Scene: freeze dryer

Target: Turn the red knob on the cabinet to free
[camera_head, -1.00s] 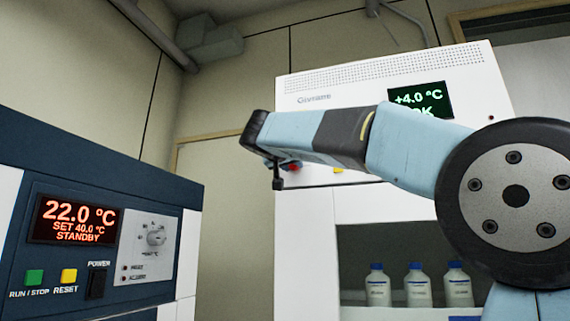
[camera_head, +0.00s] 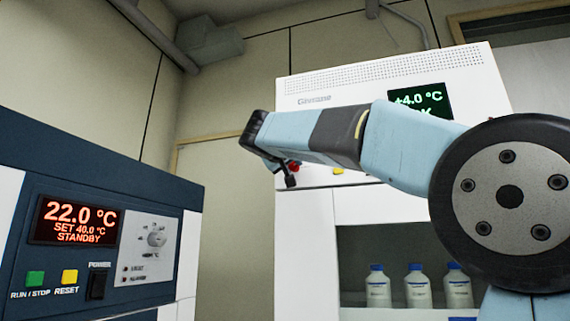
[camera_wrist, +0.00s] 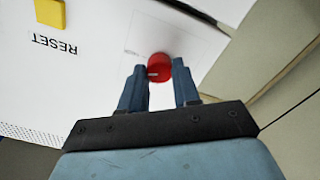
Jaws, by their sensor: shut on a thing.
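The red knob (camera_wrist: 159,67) is on the white cabinet front, between my two fingertips in the wrist view. It has a pale mark on its face, pointing left in that view. My gripper (camera_wrist: 160,72) is shut on the knob. In the head view, a bit of the red knob (camera_head: 294,166) shows just below my wrist, at the left part of the white cabinet (camera_head: 302,210). The rest of it is hidden by my gripper. The label beside the knob is too faint to read.
A yellow button (camera_wrist: 50,12) marked RESET is near the knob. The cabinet's green display (camera_head: 418,102) is partly covered by my arm. White bottles (camera_head: 417,287) with blue caps stand in a window below. A blue unit (camera_head: 120,170) reading 22.0 °C is at left.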

